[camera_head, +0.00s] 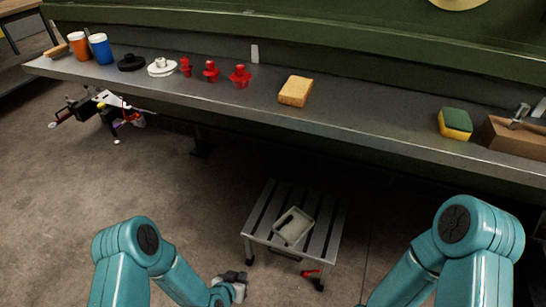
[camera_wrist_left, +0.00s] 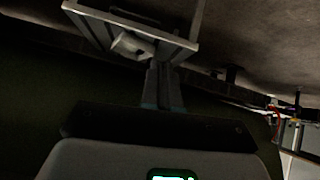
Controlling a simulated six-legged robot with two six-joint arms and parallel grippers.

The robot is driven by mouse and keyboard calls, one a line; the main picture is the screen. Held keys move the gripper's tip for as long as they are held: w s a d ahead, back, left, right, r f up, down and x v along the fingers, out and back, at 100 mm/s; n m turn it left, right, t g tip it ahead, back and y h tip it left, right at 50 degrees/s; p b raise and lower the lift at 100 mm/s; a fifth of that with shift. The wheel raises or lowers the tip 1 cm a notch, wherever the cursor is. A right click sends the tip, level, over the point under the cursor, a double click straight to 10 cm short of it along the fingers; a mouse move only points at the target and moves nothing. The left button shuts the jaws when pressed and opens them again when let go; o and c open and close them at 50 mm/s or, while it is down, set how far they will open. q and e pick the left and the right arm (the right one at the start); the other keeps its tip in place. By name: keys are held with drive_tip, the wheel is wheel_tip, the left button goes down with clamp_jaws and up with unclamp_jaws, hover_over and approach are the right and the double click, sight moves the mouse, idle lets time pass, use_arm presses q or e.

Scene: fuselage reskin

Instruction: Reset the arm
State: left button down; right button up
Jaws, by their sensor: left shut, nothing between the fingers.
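My left arm (camera_head: 135,255) comes in from the bottom left of the head view, bent. Its gripper (camera_head: 238,280) hangs low over the floor, left of the small slatted stool (camera_head: 257,227). It is shut and empty. In the left wrist view the closed fingers (camera_wrist_left: 163,88) point towards the stool (camera_wrist_left: 92,22), which shows at the top. My right arm (camera_head: 468,235) is bent at the bottom right of the head view; its gripper is out of the frame.
A grey shelf (camera_head: 350,125) crosses the head view, bearing cups, red parts, a tan sponge (camera_head: 295,91), a green-yellow sponge (camera_head: 455,124) and a wooden box (camera_head: 515,137). A grey tray (camera_head: 293,226) lies on the stool. A drone-like device (camera_head: 100,107) shows at left.

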use_arm(q)
drive_tip(key=s+a+r+n+g+p, duration=0.15)
drive_tip(key=s+r+p, duration=0.3)
drive_tip(key=r, duration=0.55)
drive_tip(key=s+a+r+n+g+p, duration=0.1)
drive_tip(key=s+r+g+p, duration=0.1)
drive_tip(key=s+r+p, duration=0.5)
drive_tip(key=s+r+n+g, duration=0.2)
drive_tip(key=s+g, duration=0.2)
drive_tip(key=s, duration=0.4)
drive_tip(key=shift+s+d+r+g+b, duration=0.2)
drive_tip(key=shift+d+r+g+b, duration=0.1)
drive_tip(key=shift+r+g+b, duration=0.1)
use_arm(e)
wheel_tip(320, 180, up, 14)
drive_tip(key=shift+s+a, duration=0.2)
drive_tip(key=shift+s, duration=0.1)
